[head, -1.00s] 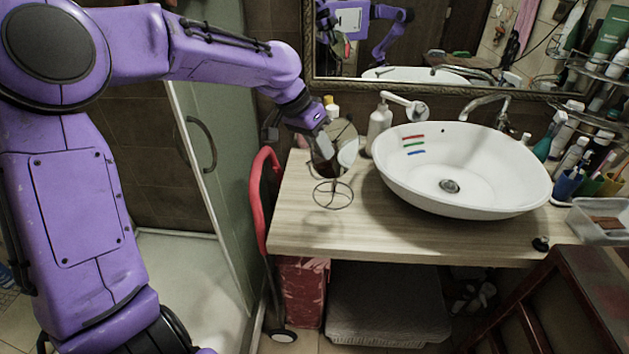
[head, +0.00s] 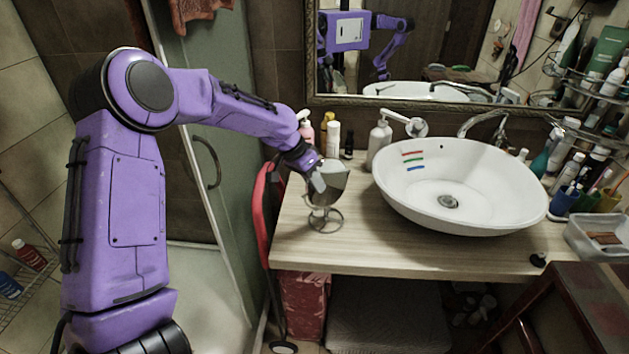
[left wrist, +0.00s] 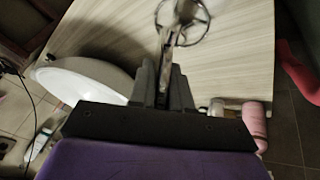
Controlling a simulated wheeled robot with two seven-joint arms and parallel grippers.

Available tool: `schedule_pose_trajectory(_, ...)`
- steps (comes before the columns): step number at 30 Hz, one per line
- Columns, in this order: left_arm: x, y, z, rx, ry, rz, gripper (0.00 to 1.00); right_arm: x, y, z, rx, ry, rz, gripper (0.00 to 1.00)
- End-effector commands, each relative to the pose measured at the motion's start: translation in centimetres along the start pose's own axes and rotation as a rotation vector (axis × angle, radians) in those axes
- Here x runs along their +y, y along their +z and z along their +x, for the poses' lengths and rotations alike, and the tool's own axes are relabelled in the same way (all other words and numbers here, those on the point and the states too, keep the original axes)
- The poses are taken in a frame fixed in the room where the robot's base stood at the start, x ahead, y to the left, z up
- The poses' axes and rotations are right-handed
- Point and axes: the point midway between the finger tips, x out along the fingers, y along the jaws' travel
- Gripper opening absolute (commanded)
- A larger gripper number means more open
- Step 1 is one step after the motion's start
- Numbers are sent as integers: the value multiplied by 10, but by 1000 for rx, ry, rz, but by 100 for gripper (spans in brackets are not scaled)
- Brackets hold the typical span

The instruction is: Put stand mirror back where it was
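The stand mirror (head: 335,182), a round mirror on a wire stand with a ring base, is upright at the left part of the wooden counter (head: 300,248), left of the basin. Its ring base appears to be on the counter or just above it. My left gripper (head: 318,181) is at the left edge of the mirror disc. In the left wrist view the mirror (left wrist: 183,20) appears edge-on, between the fingers of my left gripper (left wrist: 165,82), which look closed on it. The fingers hide part of the disc. My right gripper is not in view.
The white basin (head: 480,210) stands right of the mirror. A soap dispenser (head: 379,143), a white bottle (head: 333,140) and a pink bottle (head: 306,130) stand behind. A red folded object (head: 262,215) is beside the counter's left edge. Bare counter lies in front of the mirror.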

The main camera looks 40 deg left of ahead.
Motion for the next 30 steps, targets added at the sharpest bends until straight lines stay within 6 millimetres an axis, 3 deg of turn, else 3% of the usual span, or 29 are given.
schedule_pose_trajectory(1,0,0,0,-1,0,0,35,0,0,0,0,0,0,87)
schedule_pose_trajectory(2,0,0,0,-1,0,0,41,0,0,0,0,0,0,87)
schedule_pose_trajectory(13,1,-2,-9,2,-1,2,41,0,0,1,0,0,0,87)
schedule_pose_trajectory(24,0,-2,-97,4,-2,2,41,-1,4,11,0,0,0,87)
schedule_pose_trajectory(30,1,-1,-121,0,0,1,41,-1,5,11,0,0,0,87)
